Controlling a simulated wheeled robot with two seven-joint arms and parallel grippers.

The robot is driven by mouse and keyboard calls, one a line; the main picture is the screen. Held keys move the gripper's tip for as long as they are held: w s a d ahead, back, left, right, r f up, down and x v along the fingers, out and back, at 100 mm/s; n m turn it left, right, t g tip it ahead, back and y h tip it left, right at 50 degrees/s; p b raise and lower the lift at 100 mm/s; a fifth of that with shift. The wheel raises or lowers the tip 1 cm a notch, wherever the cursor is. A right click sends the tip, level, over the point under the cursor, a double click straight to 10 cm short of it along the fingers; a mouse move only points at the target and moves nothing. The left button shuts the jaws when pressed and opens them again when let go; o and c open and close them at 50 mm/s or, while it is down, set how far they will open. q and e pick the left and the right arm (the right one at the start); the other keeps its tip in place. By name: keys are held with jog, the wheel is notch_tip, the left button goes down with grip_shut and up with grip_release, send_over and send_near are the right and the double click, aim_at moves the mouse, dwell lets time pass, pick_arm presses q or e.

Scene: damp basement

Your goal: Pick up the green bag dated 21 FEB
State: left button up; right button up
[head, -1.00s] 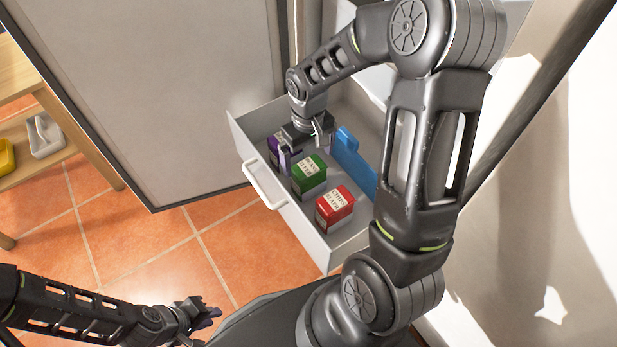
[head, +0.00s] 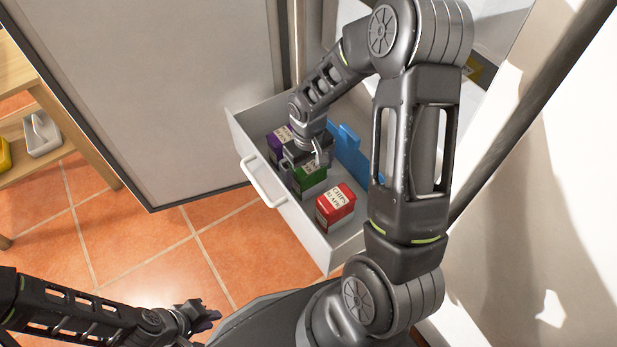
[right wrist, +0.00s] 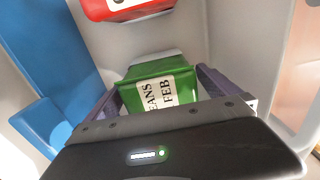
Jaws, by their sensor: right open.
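The green bag (head: 311,179) stands in the open drawer, between a purple bag and a red one. In the right wrist view the green bag (right wrist: 158,84) shows a white label reading "...EANS" and "FEB"; the day number is hidden. My right gripper (head: 308,166) is over the green bag. In the right wrist view its open fingers (right wrist: 160,88) stand on either side of the bag, and I cannot tell whether they touch it. My left gripper (head: 203,316) is low at the left, far from the drawer; its jaw state is unclear.
The red bag (head: 336,206) stands nearer the drawer's front end, and the purple bag (head: 279,142) is behind the gripper. A blue divider (head: 349,150) stands along the right side. The drawer's wall (head: 291,222) and handle (head: 262,181) face the open tiled floor.

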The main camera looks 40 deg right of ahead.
jog(key=shift+f, duration=0.2)
jog(key=shift+c, duration=0.2)
jog(key=c, duration=1.7)
jog(key=shift+c, duration=0.2)
notch_tip(320, 180, up, 10)
jog(key=p, duration=0.3)
